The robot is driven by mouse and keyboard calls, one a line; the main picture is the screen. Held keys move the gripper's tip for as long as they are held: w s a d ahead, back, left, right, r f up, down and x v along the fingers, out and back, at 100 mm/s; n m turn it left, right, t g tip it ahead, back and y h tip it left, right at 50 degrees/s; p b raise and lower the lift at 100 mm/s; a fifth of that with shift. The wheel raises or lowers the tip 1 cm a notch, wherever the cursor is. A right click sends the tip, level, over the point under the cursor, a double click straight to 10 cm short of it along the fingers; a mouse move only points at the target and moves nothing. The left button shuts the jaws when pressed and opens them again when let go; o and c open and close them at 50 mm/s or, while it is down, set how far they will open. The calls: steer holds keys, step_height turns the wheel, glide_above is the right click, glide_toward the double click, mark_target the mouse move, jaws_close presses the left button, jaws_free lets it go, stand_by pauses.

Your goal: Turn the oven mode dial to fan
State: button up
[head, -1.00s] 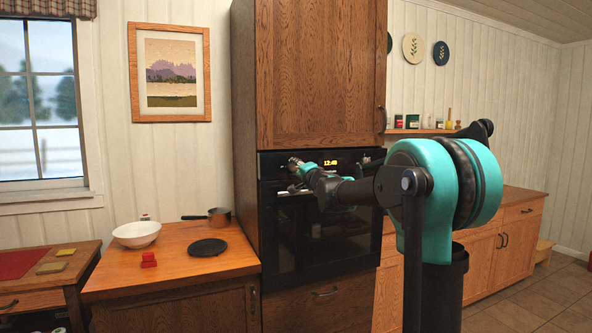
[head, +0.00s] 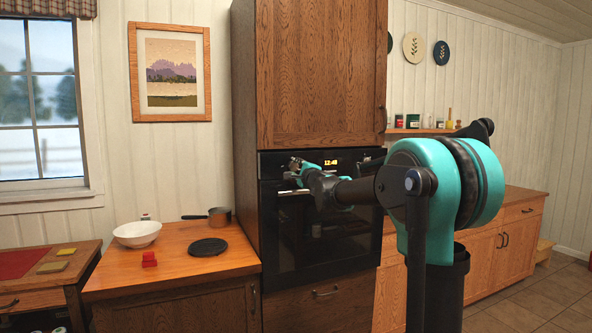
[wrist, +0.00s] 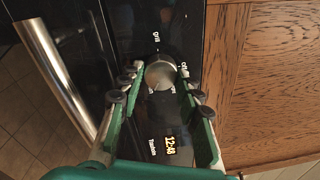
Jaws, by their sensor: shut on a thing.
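The oven mode dial (wrist: 160,73) is a round grey knob on the black control panel, seen in the wrist view. My gripper (wrist: 163,84) has its two green fingers with dark pads on either side of the dial, shut on it. The word Grill shows to one side of the dial; other labels near it are partly hidden or too small to read. In the head view my gripper (head: 294,168) is at the left part of the oven panel, and my own arm hides the dial.
The oven (head: 315,240) is built into a tall wooden cabinet (head: 318,75). A metal door handle (wrist: 58,80) runs beside the panel. The counter to the left holds a white bowl (head: 137,233) and a saucepan (head: 219,216).

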stand_by(0.4)
steer(key=o, duration=1.2)
steer(key=shift+c, duration=0.2)
steer(key=v, duration=1.2)
